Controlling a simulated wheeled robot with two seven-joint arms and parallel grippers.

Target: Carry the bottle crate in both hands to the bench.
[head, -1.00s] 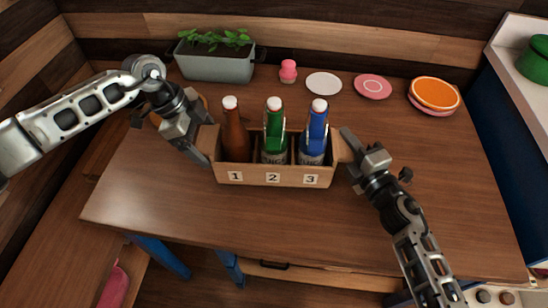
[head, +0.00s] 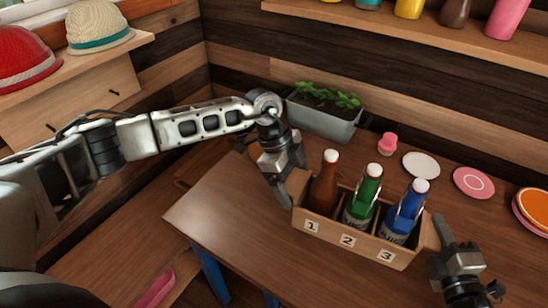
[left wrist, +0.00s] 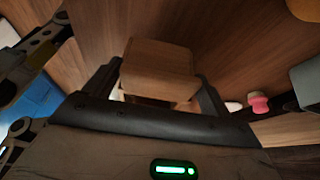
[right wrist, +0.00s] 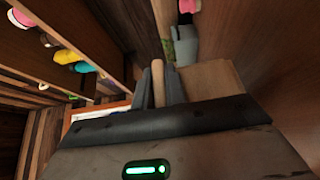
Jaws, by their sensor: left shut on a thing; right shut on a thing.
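The wooden bottle crate (head: 328,232) has compartments labelled 1, 2 and 3. It holds a brown bottle (head: 324,190), a green bottle (head: 361,200) and a blue bottle (head: 404,215), all upright. My left gripper (head: 286,186) is shut on the crate's left end, and the crate's end (left wrist: 160,68) fills the jaws in the left wrist view. My right gripper (head: 440,240) is shut on the right end, and that end (right wrist: 218,78) shows in the right wrist view. The crate is over the table; I cannot tell whether it touches it.
The wooden table (head: 225,220) is clear at its left. A planter (head: 325,118), a pink cup-like thing (head: 388,143) and plates (head: 421,165) stand along its back. A low wooden bench-like surface (head: 110,255) with a pink thing (head: 155,288) lies left of the table. Hats (head: 98,25) sit on a shelf.

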